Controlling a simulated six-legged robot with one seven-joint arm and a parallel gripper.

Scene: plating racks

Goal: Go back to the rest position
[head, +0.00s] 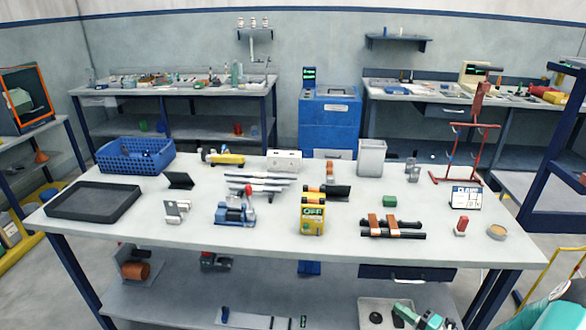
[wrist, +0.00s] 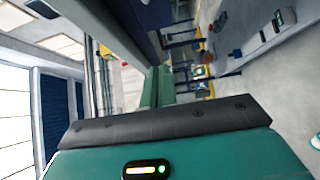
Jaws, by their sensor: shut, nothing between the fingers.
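My gripper (wrist: 159,72) shows in the wrist view as two narrow green fingers side by side, shut and empty. A teal housing with a dark bar and a small lit indicator, part of my own arm, fills the bottom of that view. In the head view, a teal part of my arm enters at the lower right corner, in front of the table and to its right. I cannot make out the fingers clearly in the head view. The wrist view is tilted, with the room on its side.
The grey worktable (head: 280,243) carries a blue basket (head: 135,156), a black tray (head: 93,202), a yellow device (head: 312,219), a red rack (head: 467,152) and a white bin (head: 371,158). A blue-framed shelf (head: 550,150) stands at the right. Floor shows right of the table.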

